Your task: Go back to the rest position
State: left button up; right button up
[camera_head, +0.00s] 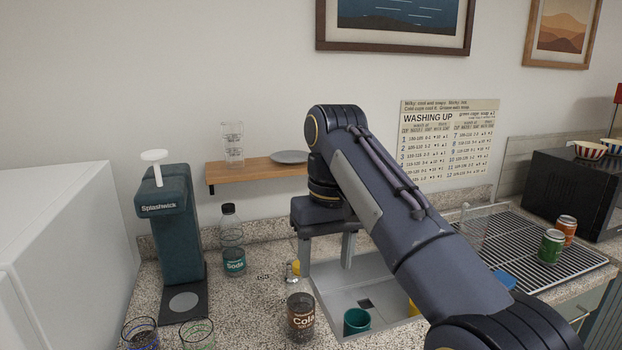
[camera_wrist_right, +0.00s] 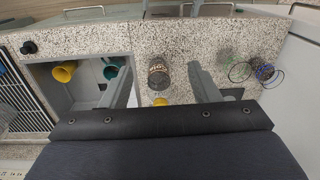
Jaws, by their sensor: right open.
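My right gripper (camera_head: 326,260) hangs from my right arm over the left part of the sink, fingers pointing down and apart. Nothing shows between the fingers. In the right wrist view the gripper (camera_wrist_right: 162,82) is also open, with the brown Cola container (camera_wrist_right: 158,75) on the counter beyond the gap. The Cola container (camera_head: 301,318) stands at the sink's left front edge in the head view. My right arm crosses the picture from the lower right and hides part of the sink and counter. My left gripper is not in view.
The sink (camera_head: 383,293) holds a teal cup (camera_head: 356,321) and a yellow cup (camera_wrist_right: 64,71). A Splashwick dispenser (camera_head: 175,235), a soda bottle (camera_head: 232,245) and two glasses (camera_wrist_right: 240,71) stand left.

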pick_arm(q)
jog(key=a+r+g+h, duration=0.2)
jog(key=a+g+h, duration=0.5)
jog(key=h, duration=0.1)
pick_arm(e)
jog(key=s+d+f+m+t+y, duration=0.1)
jog(key=s+d+f+m+y, duration=0.2)
jog(key=d, duration=0.6)
jog(key=s+d+f+t+y, duration=0.1)
jog(key=s+d+f, duration=0.2)
jog(key=s+d, duration=0.45)
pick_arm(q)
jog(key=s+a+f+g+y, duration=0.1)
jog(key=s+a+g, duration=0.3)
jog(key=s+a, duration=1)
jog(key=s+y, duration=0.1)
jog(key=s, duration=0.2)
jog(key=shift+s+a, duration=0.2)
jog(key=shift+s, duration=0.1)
pick_arm(e)
jog(key=s+d+f+m+t, duration=0.1)
jog(key=s+f+m+t, duration=0.1)
jog(key=s+f, duration=1.1)
jog(key=shift+s+d+f+m+t+h, duration=0.3)
jog(key=shift+s+f+m+t+h, duration=0.1)
jog(key=shift+f+t, duration=0.35)
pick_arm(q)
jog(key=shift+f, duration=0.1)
pick_arm(e)
jog(key=shift+r, duration=0.1)
